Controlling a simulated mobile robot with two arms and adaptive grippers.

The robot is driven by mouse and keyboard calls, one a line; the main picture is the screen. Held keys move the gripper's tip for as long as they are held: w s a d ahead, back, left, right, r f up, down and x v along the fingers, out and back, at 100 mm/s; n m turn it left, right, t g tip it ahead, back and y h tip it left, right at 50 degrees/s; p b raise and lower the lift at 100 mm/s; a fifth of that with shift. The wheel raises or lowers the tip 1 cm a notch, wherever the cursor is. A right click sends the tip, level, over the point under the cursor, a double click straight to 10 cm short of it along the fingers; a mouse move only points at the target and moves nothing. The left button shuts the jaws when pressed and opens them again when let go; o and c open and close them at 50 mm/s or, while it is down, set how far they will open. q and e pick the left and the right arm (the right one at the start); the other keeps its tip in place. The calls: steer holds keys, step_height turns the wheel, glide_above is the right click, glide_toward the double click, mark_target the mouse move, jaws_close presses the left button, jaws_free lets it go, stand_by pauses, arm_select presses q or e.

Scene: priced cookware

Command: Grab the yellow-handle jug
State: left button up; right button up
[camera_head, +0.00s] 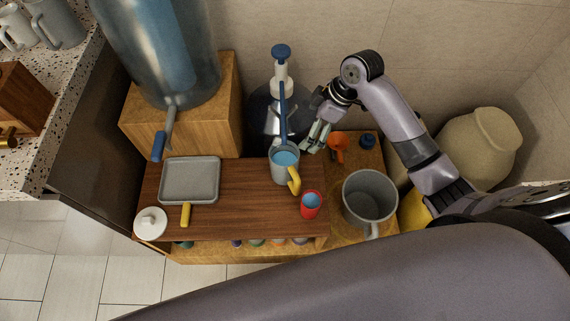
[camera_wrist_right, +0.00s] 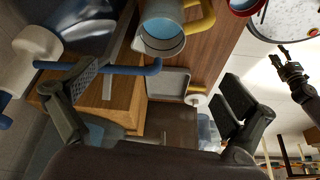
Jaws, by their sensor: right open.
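The yellow-handle jug (camera_head: 285,165) is a grey cup-shaped vessel with blue inside, standing upright on the brown wooden board. Its yellow handle (camera_head: 294,181) points toward the lower right in the head view. The jug also shows at the top of the right wrist view (camera_wrist_right: 161,32). My right gripper (camera_head: 317,137) is open and empty, just behind and right of the jug, apart from it as far as I can tell. Its two spread fingers show in the right wrist view (camera_wrist_right: 160,98). A dark jointed arm end (camera_wrist_right: 293,76) there seems to be my left gripper, too small to read.
A dark bottle with a blue-topped pump (camera_head: 281,75) stands close behind the jug. A red cup (camera_head: 311,203) is to its right, near a large grey pot (camera_head: 369,200). A grey square pan (camera_head: 190,180) with a yellow handle lies left. An orange item (camera_head: 338,145) sits nearby.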

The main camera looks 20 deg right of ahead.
mark_target(287, 154)
steer(key=x, duration=1.2)
steer(key=shift+w+r+b, duration=0.1)
steer(key=shift+b, duration=0.25)
steer(key=shift+s+x, duration=0.15)
steer(key=shift+x, duration=1.2)
steer(key=shift+s+x, duration=0.15)
steer(key=shift+x, duration=1.2)
steer(key=shift+a, duration=0.1)
steer(key=shift+c, duration=0.4)
steer(key=shift+s, duration=0.1)
steer(key=c, duration=1.8)
steer(key=shift+c, duration=0.6)
steer(key=shift+r, duration=0.2)
